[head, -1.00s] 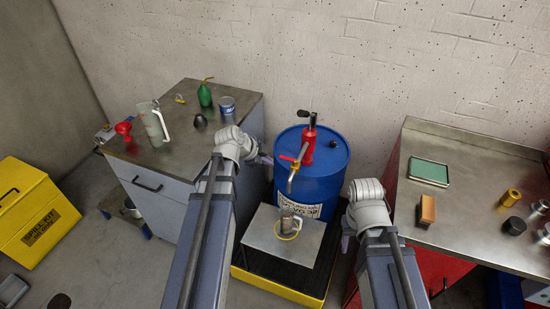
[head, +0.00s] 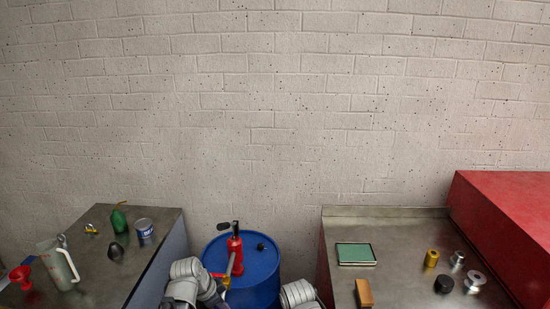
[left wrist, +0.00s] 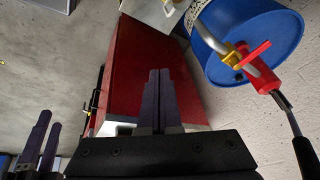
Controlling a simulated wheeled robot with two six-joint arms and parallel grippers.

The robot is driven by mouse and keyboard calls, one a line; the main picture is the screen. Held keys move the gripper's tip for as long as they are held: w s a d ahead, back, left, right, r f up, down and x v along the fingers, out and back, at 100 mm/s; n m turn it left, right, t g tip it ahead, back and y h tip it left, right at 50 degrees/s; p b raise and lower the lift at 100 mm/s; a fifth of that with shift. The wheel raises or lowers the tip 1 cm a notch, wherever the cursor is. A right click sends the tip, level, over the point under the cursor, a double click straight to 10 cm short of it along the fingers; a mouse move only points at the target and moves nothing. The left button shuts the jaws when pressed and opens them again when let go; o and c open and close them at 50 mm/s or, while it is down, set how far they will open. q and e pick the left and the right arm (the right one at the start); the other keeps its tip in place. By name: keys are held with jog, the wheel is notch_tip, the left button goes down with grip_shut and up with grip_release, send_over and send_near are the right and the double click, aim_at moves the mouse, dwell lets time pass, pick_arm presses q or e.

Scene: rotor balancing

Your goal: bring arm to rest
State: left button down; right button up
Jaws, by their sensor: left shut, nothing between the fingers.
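My left gripper (left wrist: 160,72) points away from the left wrist camera with its two dark fingers together and nothing between them. Behind it is the red side of a cabinet (left wrist: 138,62); they look apart. The blue drum (left wrist: 262,30) with its red hand pump (left wrist: 256,74) is to the right of these fingers. My right gripper (left wrist: 50,118) shows at the lower left of the left wrist view, with a gap between its fingers and nothing seen in it. In the head view, only parts of both arms show low beside the drum (head: 262,272); both grippers are out of sight there.
The left bench (head: 100,272) holds a green oil can (head: 119,219), a blue-white tin (head: 144,228), a clear jug (head: 58,264) and a red funnel (head: 21,276). The right bench (head: 400,280) holds a green-topped tray (head: 355,254), an orange block (head: 364,293) and several metal parts.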

pick_arm(q)
jog(key=s+d+f+n+g+y, duration=0.1)
jog(key=s+d+n+g+y, duration=0.2)
jog(key=s+d+n, duration=0.4)
jog(key=s+d+y, duration=0.1)
jog(key=s+d, duration=0.2)
jog(key=s, duration=0.2)
jog(key=shift+s+f+g, duration=0.25)
jog(key=shift+s+g, duration=0.1)
jog(key=shift+g, duration=0.05)
jog(key=c, duration=1.6)
grip_release()
jog(key=shift+d, duration=0.1)
